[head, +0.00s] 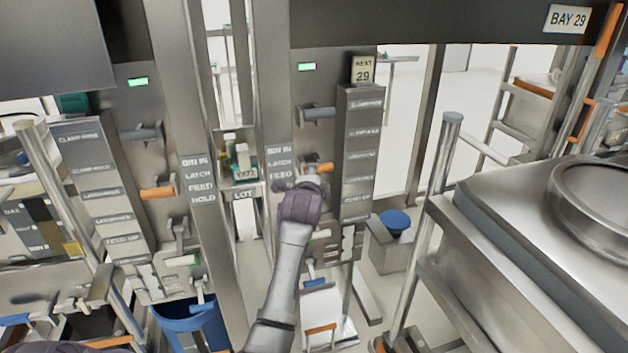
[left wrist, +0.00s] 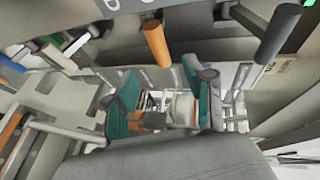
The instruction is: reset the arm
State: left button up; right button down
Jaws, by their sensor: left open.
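My left arm reaches up from the bottom middle of the head view. Its gripper (head: 308,182) is in front of the right-hand steel panel, just below an orange lever (head: 322,168). The wrist hides most of the fingers there. In the left wrist view the two teal-padded fingers of the gripper (left wrist: 160,98) stand apart with nothing held between them. The orange lever (left wrist: 157,44) shows above and beyond them, and a grey lever (left wrist: 277,32) is at upper right. Whether a finger touches a lever cannot be told. My right gripper is not in view.
A grey lever (head: 317,113) and a lit green lamp (head: 306,66) sit higher on the panel. A similar panel stands left, with a blue bin (head: 190,322) below. A steel post (head: 430,165) and a large steel hopper (head: 520,205) stand at right.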

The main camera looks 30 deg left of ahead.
pick_arm(q)
jog(key=shift+f, duration=0.15)
dwell(0.5)
jog(key=s+d+f+n+g+h+b, duration=0.1)
jog(key=d+f, duration=0.2)
jog(key=f, duration=0.8)
jog(key=s+d+f+g+h+b, duration=0.15)
jog(key=d+f, duration=0.25)
jog(key=f, duration=0.8)
jog(key=s+d+f+n+g+h, duration=0.1)
jog(key=s+d+f, duration=0.2)
jog(key=s+f, duration=0.5)
jog(key=s+d+f+n+g+h, duration=0.1)
jog(key=s+d+f+g, duration=0.3)
jog(key=f, duration=0.9)
jog(key=s+d+f+n+g, duration=0.1)
jog(key=s+f+n, duration=0.1)
jog(key=s+f, duration=0.6)
jog(key=s+d+f+n+g+h+b, duration=0.1)
jog(key=s+f, duration=0.6)
jog(key=s, duration=1.5)
jog(key=s+d+f+n+g+h+b, duration=0.1)
jog(key=s+d+f+n+g, duration=0.1)
jog(key=s+f, duration=0.6)
jog(key=s+n+g, duration=0.1)
jog(key=s, duration=0.6)
jog(key=shift+s+f, duration=0.2)
jog(key=shift+f, duration=0.1)
